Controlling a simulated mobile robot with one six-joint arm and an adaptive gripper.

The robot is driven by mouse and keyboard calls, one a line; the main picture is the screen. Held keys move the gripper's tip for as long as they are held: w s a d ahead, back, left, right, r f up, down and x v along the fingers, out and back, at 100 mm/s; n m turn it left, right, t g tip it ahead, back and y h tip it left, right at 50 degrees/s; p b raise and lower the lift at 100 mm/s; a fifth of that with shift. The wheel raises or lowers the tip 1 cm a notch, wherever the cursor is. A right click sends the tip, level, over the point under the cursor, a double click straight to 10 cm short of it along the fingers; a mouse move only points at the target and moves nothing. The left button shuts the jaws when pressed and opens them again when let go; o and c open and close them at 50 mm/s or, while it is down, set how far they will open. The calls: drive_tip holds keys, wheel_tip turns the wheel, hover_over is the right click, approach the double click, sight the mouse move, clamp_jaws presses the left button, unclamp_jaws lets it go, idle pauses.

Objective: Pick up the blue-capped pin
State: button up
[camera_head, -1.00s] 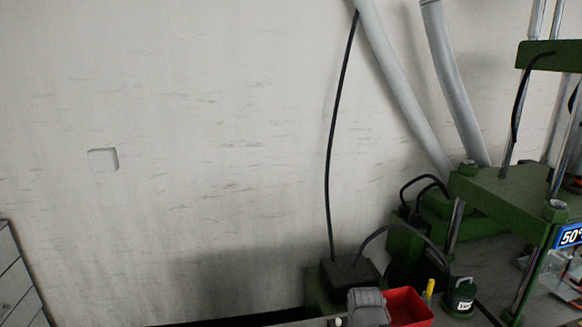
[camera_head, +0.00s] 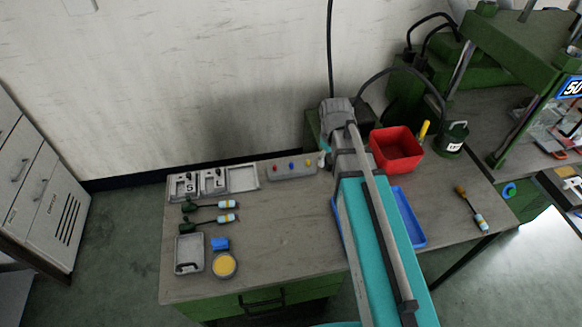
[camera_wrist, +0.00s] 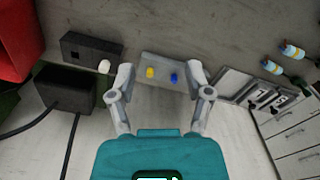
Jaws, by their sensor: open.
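The blue-capped pin (camera_head: 291,164) stands in a small grey holder (camera_head: 281,175) near the table's back edge, between a red-capped pin (camera_head: 271,169) and a yellow-capped pin (camera_head: 308,162). In the wrist view, the blue cap (camera_wrist: 174,77) and the yellow cap (camera_wrist: 150,72) show between the fingers of my gripper (camera_wrist: 160,72). The blue cap is closer to the right finger. My gripper is open, with nothing between its fingertips. The red cap is not visible in the wrist view. In the head view my arm reaches over the table to the right of the holder.
A red bin (camera_head: 397,150) and a blue tray (camera_head: 410,218) are right of the holder. Grey trays (camera_head: 242,178) stand left of it. The table's front middle is clear.

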drive_tip(key=w+a+f+n+b, duration=0.2)
drive_tip(key=w+a+n, duration=0.8)
drive_tip(key=w, duration=0.3)
drive_tip(key=shift+a+f+n, duration=0.3)
drive_tip(key=shift+a, duration=0.4)
drive_tip(key=shift+f, duration=0.1)
drive_tip(key=b, duration=0.9)
hover_over(292, 164)
drive_tip(key=f, duration=0.8)
drive_tip(key=shift+w+f, duration=0.2)
drive_tip(key=shift+w, duration=0.15)
drive_tip(key=shift+f, duration=0.2)
drive_tip(key=shift+s+f+b, duration=0.2)
drive_tip(key=shift+f+b, duration=2.25)
drive_tip(key=shift+b, duration=0.15)
